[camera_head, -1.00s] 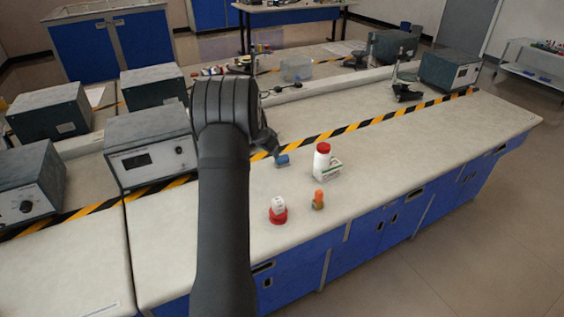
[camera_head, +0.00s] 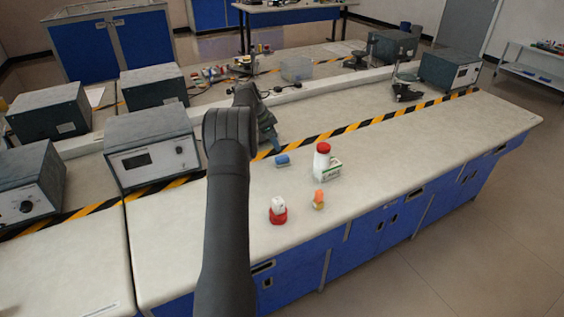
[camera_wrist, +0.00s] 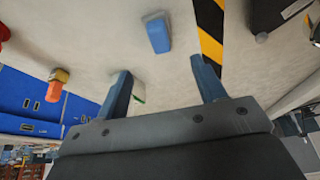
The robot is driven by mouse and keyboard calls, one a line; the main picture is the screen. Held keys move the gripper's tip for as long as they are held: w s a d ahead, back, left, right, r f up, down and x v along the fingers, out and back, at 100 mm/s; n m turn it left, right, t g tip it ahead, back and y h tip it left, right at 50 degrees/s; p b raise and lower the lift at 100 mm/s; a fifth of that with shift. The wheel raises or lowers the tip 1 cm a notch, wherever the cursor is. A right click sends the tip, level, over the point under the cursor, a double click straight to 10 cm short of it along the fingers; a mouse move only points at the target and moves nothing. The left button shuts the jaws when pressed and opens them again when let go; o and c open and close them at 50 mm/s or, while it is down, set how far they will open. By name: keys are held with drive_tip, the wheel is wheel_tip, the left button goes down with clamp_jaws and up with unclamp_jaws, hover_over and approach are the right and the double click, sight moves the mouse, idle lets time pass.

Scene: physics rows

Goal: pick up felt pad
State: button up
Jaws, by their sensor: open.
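A small blue block with rounded edges and a greyish side, the likeliest felt pad (camera_head: 282,159), lies on the pale bench beside the striped tape. It also shows in the wrist view (camera_wrist: 158,36), beyond the fingertips and roughly between their lines. My gripper (camera_head: 272,142) is just behind and left of it in the head view, apart from it. In the wrist view my gripper (camera_wrist: 160,75) has its two fingers spread with nothing between them.
A white bottle with a red lid (camera_head: 322,157) stands by a white and green box (camera_head: 328,171), right of the blue block. An orange object (camera_head: 318,199) and a white object on a red base (camera_head: 278,211) are nearer. Grey instruments (camera_head: 151,146) stand left.

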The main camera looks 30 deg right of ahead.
sight(282, 157)
drive_tip(key=x, duration=1)
drive_tip(key=shift+f, duration=0.3)
drive_tip(key=c, duration=1.1)
